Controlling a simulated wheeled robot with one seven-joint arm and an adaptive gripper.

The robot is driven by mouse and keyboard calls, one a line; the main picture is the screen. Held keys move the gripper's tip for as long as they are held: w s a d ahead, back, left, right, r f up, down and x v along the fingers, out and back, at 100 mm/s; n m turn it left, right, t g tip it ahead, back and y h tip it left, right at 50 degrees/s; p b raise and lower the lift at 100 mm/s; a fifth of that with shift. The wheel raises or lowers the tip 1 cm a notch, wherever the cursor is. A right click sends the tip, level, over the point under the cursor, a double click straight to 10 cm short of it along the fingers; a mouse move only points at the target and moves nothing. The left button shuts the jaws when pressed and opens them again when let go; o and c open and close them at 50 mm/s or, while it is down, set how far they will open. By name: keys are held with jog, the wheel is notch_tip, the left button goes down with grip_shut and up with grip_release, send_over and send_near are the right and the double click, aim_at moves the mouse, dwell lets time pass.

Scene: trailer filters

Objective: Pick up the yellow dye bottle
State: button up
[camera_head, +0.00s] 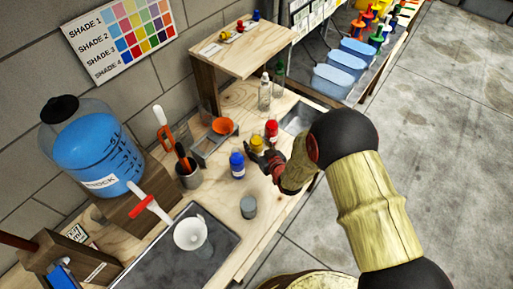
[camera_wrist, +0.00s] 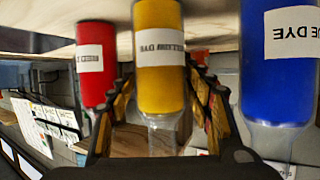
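The yellow dye bottle (camera_head: 257,143) stands on the wooden bench between the blue bottle (camera_head: 237,165) and the red bottle (camera_head: 271,130). My gripper (camera_head: 262,158) is low at the bench beside it. In the wrist view, which is upside down, the yellow bottle (camera_wrist: 158,58) with its white label and clear top lies between the two fingers of my gripper (camera_wrist: 162,80). The fingers are open, one on each side, close to the bottle; firm contact does not show. The red bottle (camera_wrist: 96,68) is just outside one finger and the blue bottle (camera_wrist: 280,70) outside the other.
A grey cup (camera_head: 248,207) stands in front of the blue bottle. Clear bottles (camera_head: 265,92) stand further back, near a raised wooden shelf (camera_head: 240,52).

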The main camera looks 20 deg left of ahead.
grip_shut()
dwell(0.5)
jog(key=shift+r, duration=0.1)
